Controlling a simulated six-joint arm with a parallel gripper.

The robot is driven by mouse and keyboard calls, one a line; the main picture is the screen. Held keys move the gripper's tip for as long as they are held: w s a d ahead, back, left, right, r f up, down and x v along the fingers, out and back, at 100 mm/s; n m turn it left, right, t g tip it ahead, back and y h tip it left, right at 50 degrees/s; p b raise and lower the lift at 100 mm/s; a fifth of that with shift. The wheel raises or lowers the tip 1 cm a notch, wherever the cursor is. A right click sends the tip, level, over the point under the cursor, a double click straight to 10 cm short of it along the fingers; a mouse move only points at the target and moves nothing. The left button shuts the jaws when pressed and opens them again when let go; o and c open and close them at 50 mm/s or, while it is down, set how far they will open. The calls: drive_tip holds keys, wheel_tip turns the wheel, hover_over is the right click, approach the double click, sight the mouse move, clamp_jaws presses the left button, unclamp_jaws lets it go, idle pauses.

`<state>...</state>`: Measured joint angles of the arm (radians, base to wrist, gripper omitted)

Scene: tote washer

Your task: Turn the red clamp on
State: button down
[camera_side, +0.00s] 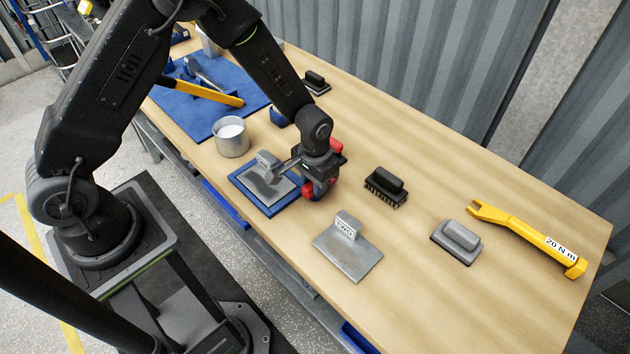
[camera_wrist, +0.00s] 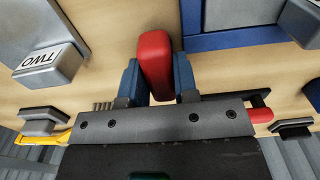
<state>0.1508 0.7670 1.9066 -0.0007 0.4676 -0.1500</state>
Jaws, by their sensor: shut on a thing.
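My gripper (camera_side: 318,172) points down beside the blue-framed fixture. In the wrist view its two blue fingers (camera_wrist: 158,80) are shut on a red block, the red clamp's handle (camera_wrist: 155,55). Red parts also show below the gripper in the side view (camera_side: 308,188); the gripper hides most of the clamp there. The blue frame (camera_side: 240,185) holds a grey metal plate with a raised block (camera_side: 268,160). A grey arm reaches from the gripper area over the plate; whether it presses on it I cannot tell.
A second metal plate with a labelled block (camera_side: 345,258) lies nearby; its label reads TWO in the wrist view (camera_wrist: 40,60). A black brush (camera_side: 385,185), a grey-handled brush (camera_side: 457,240) and a yellow wrench (camera_side: 530,240) lie to the right. A metal cup (camera_side: 232,140) stands behind the fixture.

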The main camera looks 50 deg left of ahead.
idle(0.4)
drive_tip(key=n, duration=2.1)
drive_tip(key=shift+n, duration=0.4)
idle(0.4)
drive_tip(key=c, duration=0.9)
unclamp_jaws()
wheel_tip(320, 180, up, 14)
drive_tip(key=shift+f, duration=0.1)
